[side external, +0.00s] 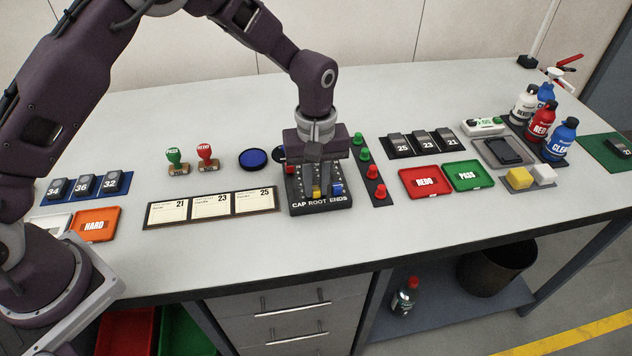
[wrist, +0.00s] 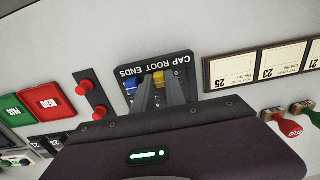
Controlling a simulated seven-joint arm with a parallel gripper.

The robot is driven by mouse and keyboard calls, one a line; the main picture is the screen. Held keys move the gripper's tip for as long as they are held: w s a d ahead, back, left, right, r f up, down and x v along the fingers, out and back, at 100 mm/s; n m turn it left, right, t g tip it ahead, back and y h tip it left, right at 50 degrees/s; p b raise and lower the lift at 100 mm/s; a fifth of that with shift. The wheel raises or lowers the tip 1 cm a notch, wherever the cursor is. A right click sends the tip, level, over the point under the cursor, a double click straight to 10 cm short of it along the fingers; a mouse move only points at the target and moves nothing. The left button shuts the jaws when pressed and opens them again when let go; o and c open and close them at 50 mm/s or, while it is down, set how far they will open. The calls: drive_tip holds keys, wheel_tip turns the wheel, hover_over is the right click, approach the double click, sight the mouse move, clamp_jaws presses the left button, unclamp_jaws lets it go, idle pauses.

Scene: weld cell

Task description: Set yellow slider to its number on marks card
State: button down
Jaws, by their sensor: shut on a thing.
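The black slider box (side external: 322,208) stands near the front of the bench, lettered CAP, ROOT and ENDS. The yellow slider (side external: 316,192) is on the middle, ROOT track, and it also shows in the wrist view (wrist: 158,76). The blue slider (side external: 336,188) is to its right in the side view, on the ENDS track. My gripper (side external: 314,184) points down over the box, its fingers (wrist: 159,80) shut on the yellow slider and partly covering it. A strip with three white cards (side external: 211,206), numbered 21, 23 and 25, lies left of the box; its small print is unreadable.
Green and red buttons (side external: 369,172) stand close right of the box. Beyond them are REDO (side external: 425,181) and PASS (side external: 468,176) trays and black numbered blocks (side external: 424,143). A blue round pad (side external: 253,159) and two stamps (side external: 207,157) lie behind the cards. The bench front is clear.

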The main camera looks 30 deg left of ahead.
drive_tip(key=shift+w, duration=0.1)
idle(0.3)
drive_tip(key=w+a, duration=0.3)
drive_tip(key=shift+w+a+r, duration=0.1)
drive_tip(key=shift+w+a, duration=0.3)
drive_tip(key=c, duration=1.6)
unclamp_jaws()
drive_tip(key=shift+c, duration=0.2)
drive_tip(key=s+a+r+m+t, duration=0.1)
drive_tip(key=s+r, duration=0.1)
drive_tip(key=r, duration=0.5)
drive_tip(key=s+a+r, duration=0.1)
drive_tip(key=s+r, duration=0.1)
drive_tip(key=r, duration=0.6)
drive_tip(key=s+a+r+m+t, duration=0.2)
drive_tip(key=s+a+r+m, duration=0.1)
drive_tip(key=s+r, duration=0.6)
drive_tip(key=s+a+m+t, duration=0.2)
drive_tip(key=s+m, duration=0.3)
drive_tip(key=s, duration=1.4)
drive_tip(key=shift+a+f+t, duration=0.25)
drive_tip(key=shift+a+t, duration=0.05)
drive_tip(key=shift+a, duration=0.35)
